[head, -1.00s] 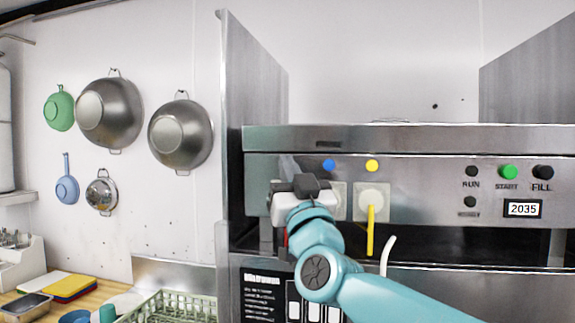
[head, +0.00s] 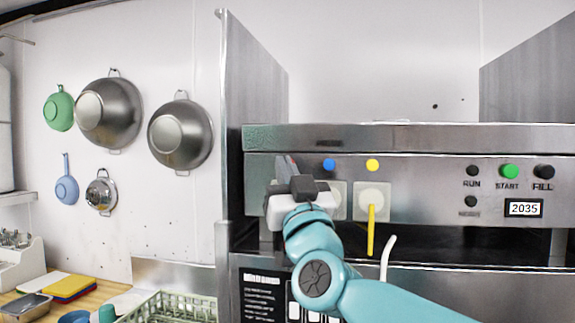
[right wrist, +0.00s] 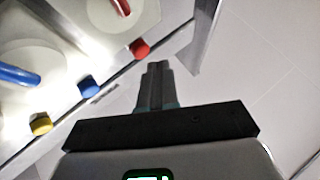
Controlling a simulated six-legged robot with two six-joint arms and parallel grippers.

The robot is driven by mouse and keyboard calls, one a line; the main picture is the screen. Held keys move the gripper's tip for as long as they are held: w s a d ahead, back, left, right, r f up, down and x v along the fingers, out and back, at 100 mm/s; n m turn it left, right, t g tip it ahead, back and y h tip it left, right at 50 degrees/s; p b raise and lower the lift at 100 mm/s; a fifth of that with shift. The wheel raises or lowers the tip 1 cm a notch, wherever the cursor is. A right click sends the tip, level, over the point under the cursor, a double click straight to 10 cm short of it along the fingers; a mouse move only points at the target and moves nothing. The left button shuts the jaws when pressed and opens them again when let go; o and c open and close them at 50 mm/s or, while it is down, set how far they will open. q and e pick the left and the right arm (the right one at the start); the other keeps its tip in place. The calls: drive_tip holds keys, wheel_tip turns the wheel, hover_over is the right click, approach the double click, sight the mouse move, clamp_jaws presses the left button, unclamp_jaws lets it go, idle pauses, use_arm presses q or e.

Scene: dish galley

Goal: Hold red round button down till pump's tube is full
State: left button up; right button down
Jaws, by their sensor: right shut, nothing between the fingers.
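My right gripper (head: 284,166) is shut and empty, in front of the left end of the steel panel. It hides the red round button in the head view. In the right wrist view the red button (right wrist: 139,48) shows just beyond and left of the shut fingertips (right wrist: 157,66); I see no clear contact. A red tube (right wrist: 121,7) comes from a pale round fitting near it, mostly out of frame, so its fill cannot be told. The blue button (head: 328,165) and yellow button (head: 372,165) stand to the right on the panel. My left gripper is not in view.
A yellow tube (head: 371,230) hangs from a square fitting. A steel side wall (head: 232,120) rises left of the gripper. A green rack (head: 170,307) is lower left.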

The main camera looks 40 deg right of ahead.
drive_tip(key=shift+s+a, duration=1.6)
drive_tip(key=shift+a, duration=0.25)
